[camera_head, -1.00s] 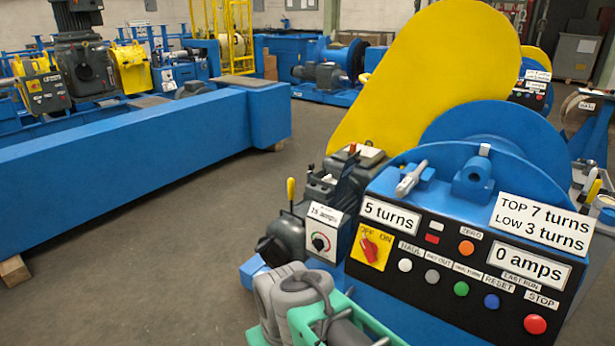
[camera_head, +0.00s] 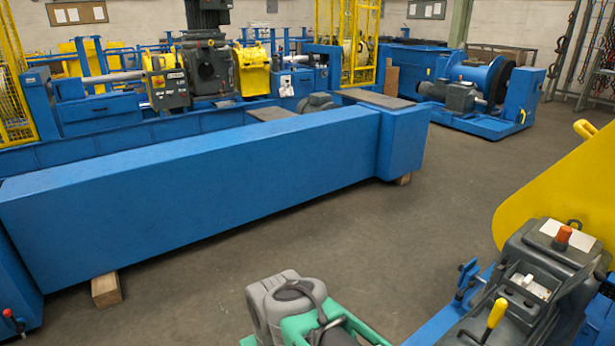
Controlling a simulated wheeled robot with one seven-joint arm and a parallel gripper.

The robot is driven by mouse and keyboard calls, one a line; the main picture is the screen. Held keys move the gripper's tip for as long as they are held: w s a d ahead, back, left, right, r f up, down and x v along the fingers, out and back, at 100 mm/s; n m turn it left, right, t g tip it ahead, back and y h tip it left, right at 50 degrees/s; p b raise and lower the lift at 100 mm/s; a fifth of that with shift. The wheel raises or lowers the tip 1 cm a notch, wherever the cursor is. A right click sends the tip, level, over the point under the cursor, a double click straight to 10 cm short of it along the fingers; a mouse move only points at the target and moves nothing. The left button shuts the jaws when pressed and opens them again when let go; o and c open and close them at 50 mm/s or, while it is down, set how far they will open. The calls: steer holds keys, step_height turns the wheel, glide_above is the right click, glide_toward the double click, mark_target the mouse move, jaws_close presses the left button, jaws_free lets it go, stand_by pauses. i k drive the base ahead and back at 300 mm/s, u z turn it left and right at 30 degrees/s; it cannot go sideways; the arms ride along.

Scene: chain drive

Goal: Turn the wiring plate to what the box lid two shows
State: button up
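No wiring plate and no lid numbered two can be made out. At the lower right is a dark grey machine (camera_head: 545,262), cut by the picture's edge. On its top lie a pale plate (camera_head: 569,237) and an orange-red knob (camera_head: 563,235). In front of these, a recess holds small whitish parts (camera_head: 530,285), too small to make out. A yellow-handled lever (camera_head: 497,313) stands nearer. Grey and green parts of my own arm show at the bottom centre. My gripper's fingers are not in view.
A long blue beam (camera_head: 200,185) on wooden blocks (camera_head: 106,289) crosses the left and middle. Behind it stand blue and yellow machines (camera_head: 205,65). A blue winch (camera_head: 480,90) stands at the back right. Grey floor (camera_head: 440,190) is clear between beam and right-hand machine.

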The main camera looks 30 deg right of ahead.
mark_target(525, 283)
steer(key=u, duration=0.1)
steer(key=i, duration=1.2)
steer(key=z, duration=0.4)
steer(key=i, duration=0.7)
steer(key=z, duration=1.45)
steer(key=i, duration=0.8)
steer(key=z, duration=0.75)
steer(key=i, duration=1.25)
steer(key=z, duration=0.15)
